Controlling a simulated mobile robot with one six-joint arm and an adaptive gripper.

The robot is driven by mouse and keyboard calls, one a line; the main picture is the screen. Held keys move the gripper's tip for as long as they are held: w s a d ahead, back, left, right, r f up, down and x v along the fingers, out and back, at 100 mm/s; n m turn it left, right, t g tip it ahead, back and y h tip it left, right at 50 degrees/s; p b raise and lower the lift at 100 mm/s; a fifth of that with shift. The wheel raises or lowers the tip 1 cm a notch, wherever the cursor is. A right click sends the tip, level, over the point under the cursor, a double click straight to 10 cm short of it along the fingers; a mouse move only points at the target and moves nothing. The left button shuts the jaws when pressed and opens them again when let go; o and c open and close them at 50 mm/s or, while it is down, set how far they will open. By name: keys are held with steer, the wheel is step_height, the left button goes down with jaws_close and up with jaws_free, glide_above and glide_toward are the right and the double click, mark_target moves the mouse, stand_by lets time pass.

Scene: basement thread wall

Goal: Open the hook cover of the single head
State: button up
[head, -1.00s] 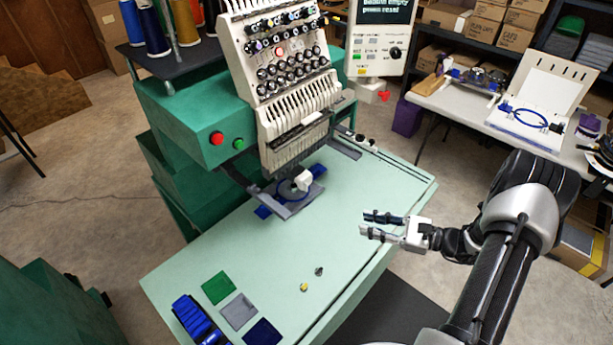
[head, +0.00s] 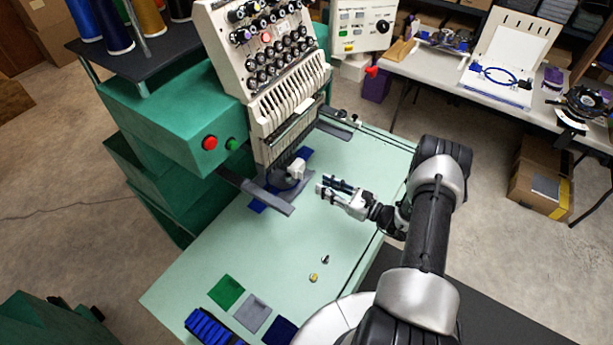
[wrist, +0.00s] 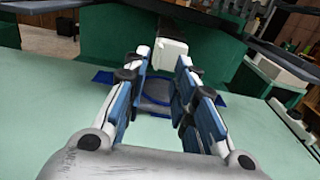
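The single head (head: 262,65) is a cream multi-needle embroidery head on a green machine body. Below it a white block, seemingly the hook cover (head: 297,168), sits at the front end of the lower arm above the pale green table. In the wrist view the white cover (wrist: 171,53) shows straight ahead, beyond and between the fingertips, with a blue hoop (wrist: 158,97) under it. My gripper (head: 326,186) is open and empty over the table, a little right of the cover and apart from it. Its fingers also show in the wrist view (wrist: 163,70).
Green, grey and navy cloth squares (head: 253,312), a yellow bobbin-like piece (head: 313,277) and a small dark part (head: 325,259) lie on the front table. Grey hoop arms (head: 268,196) flank the cover. A red and a green button (head: 231,144) are on the body.

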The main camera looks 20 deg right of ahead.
mark_target(299, 169)
steer(key=x, duration=0.7)
steer(key=shift+w+a, duration=0.2)
steer(key=shift+w, duration=0.1)
steer(key=shift+c, duration=0.2)
jaws_close()
